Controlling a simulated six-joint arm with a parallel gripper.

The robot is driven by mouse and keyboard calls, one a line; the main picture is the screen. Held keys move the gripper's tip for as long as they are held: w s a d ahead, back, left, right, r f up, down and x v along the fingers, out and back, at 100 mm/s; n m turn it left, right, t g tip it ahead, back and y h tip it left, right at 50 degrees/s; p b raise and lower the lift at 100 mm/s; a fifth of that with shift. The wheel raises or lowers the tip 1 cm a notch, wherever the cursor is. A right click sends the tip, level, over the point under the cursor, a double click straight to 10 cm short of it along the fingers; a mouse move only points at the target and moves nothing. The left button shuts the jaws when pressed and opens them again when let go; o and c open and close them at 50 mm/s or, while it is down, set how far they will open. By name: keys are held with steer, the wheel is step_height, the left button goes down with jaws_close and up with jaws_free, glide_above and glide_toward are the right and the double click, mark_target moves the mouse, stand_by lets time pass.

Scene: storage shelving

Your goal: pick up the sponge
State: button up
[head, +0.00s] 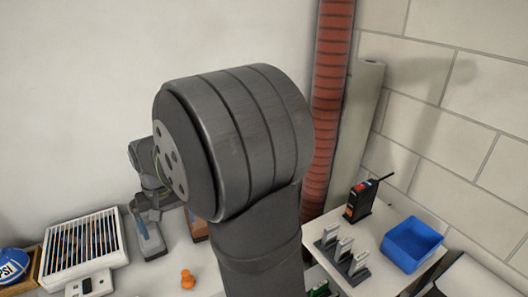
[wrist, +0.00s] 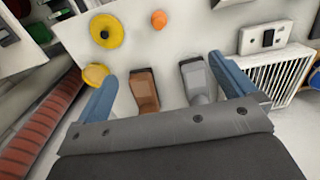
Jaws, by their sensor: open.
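I cannot tell for certain which thing is the sponge. In the wrist view, my gripper (wrist: 162,67) is open, with its two blue fingers spread wide. Between the fingers are a brown block-like thing (wrist: 146,88) and a grey one (wrist: 197,80), apart from each other. In the head view the grey thing (head: 150,241) and the brown thing (head: 195,225) show on the white surface below my gripper (head: 149,212), partly hidden by my arm. Nothing is seen held. A yellow round piece (wrist: 95,74) lies by the left finger in the wrist view.
A yellow ring (wrist: 105,30) and a small orange thing (wrist: 159,19) lie beyond the fingers. A slatted white box (head: 83,246) stands at left in the head view. A blue bin (head: 412,244) and a black device (head: 361,200) stand at right. My arm blocks the middle.

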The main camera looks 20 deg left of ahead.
steer(key=c, duration=0.8)
steer(key=m, duration=0.9)
glide_above(185, 273)
step_height(185, 273, down, 8)
step_height(185, 273, down, 17)
steer(key=shift+w+f, duration=0.1)
